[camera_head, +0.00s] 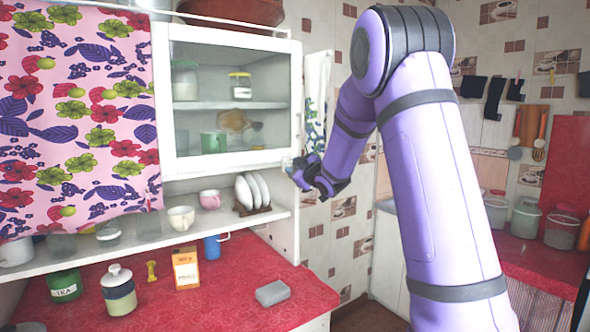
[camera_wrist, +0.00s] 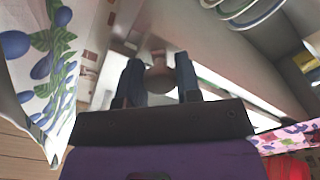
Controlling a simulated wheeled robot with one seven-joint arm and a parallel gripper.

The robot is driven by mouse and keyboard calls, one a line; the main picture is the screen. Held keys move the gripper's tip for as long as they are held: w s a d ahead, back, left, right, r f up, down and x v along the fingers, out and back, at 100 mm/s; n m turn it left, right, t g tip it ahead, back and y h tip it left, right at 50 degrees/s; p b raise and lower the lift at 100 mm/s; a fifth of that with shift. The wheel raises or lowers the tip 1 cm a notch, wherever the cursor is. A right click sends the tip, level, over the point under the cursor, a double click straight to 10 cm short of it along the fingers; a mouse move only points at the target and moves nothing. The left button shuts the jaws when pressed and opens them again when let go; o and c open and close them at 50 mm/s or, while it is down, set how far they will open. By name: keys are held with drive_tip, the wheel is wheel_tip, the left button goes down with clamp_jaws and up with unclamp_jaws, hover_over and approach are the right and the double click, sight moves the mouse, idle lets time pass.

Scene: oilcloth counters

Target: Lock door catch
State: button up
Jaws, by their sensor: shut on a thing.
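The white cabinet's glass door (camera_head: 298,98) appears closed against its frame. My gripper (camera_head: 291,166) is at the lower right corner of this door, by the cabinet's right edge. In the wrist view, my gripper (camera_wrist: 160,80) has its two dark fingers on either side of a small rounded brownish knob (camera_wrist: 158,68), which seems to be the door catch. The gripper is shut on this knob. In the head view the catch is hidden by the fingers, and I cannot tell how far it is turned.
A patterned towel (camera_head: 317,95) hangs right of the cabinet, close to my arm, and also shows in the wrist view (camera_wrist: 48,70). White plates (camera_head: 252,190) and cups stand on the open shelf below the door. A grey block (camera_head: 271,293) lies on the red counter (camera_head: 225,305).

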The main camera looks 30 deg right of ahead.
drive_tip(key=m, duration=0.4)
drive_tip(key=shift+m, duration=2.1)
drive_tip(key=o, duration=0.9)
drive_tip(key=shift+s, duration=0.1)
drive_tip(key=s, duration=1)
drive_tip(key=shift+s+d, duration=0.15)
drive_tip(key=shift+s, duration=0.2)
